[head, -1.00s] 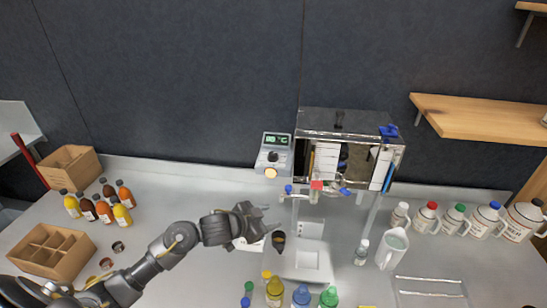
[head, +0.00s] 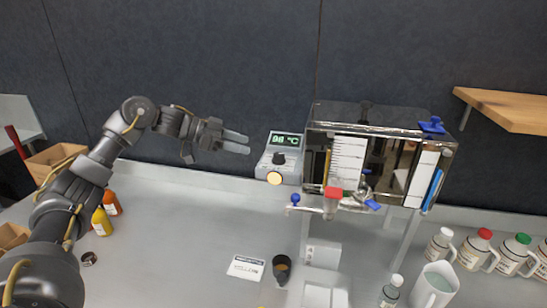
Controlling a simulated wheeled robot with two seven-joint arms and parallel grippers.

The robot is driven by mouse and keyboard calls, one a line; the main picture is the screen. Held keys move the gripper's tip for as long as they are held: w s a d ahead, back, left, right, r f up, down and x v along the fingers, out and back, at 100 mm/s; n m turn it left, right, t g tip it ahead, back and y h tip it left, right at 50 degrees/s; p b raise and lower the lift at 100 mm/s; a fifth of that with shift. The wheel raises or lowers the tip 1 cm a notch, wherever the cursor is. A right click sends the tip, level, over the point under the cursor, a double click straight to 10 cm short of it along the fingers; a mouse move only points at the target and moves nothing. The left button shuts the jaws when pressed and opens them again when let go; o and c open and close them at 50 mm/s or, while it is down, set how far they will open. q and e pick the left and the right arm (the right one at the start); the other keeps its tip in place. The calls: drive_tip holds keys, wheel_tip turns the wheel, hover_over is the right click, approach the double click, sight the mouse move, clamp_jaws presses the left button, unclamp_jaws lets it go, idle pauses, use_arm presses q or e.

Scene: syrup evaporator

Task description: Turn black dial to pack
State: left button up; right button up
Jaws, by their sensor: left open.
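The black dial (head: 279,158) sits on the sloped face of a small grey controller box (head: 292,168), below its green temperature display (head: 285,140). A round pale-yellow knob (head: 274,178) is below the dial. My left gripper (head: 236,142) is open and empty, with its two pale fingers pointing right toward the box. The fingertips are a short way left of the box and appear apart from it. Markings around the dial are too small to read. My right gripper is not in view.
Right of the controller stands the glass-fronted evaporator tank (head: 380,155), with a red-handled valve (head: 333,192) and blue levers at its front. A dark cup (head: 282,268) and a label card (head: 246,267) lie below. Jugs (head: 475,248) stand at right. The wall is close behind.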

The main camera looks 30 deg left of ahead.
sight(277, 154)
use_arm(q)
drive_tip(key=p+x, duration=0.1)
drive_tip(key=x, duration=0.8)
drive_tip(key=shift+w+d+p, duration=0.15)
drive_tip(key=shift+p, duration=0.25)
drive_tip(key=shift+w+d+f, duration=0.3)
drive_tip(key=shift+d, duration=0.05)
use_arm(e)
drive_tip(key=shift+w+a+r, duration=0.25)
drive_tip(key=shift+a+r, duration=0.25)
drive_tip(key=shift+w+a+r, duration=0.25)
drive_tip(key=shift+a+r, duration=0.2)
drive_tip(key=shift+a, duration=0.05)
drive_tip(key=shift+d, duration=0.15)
use_arm(q)
drive_tip(key=shift+c, duration=0.7)
drive_tip(key=c, duration=0.8)
drive_tip(key=shift+c, duration=0.2)
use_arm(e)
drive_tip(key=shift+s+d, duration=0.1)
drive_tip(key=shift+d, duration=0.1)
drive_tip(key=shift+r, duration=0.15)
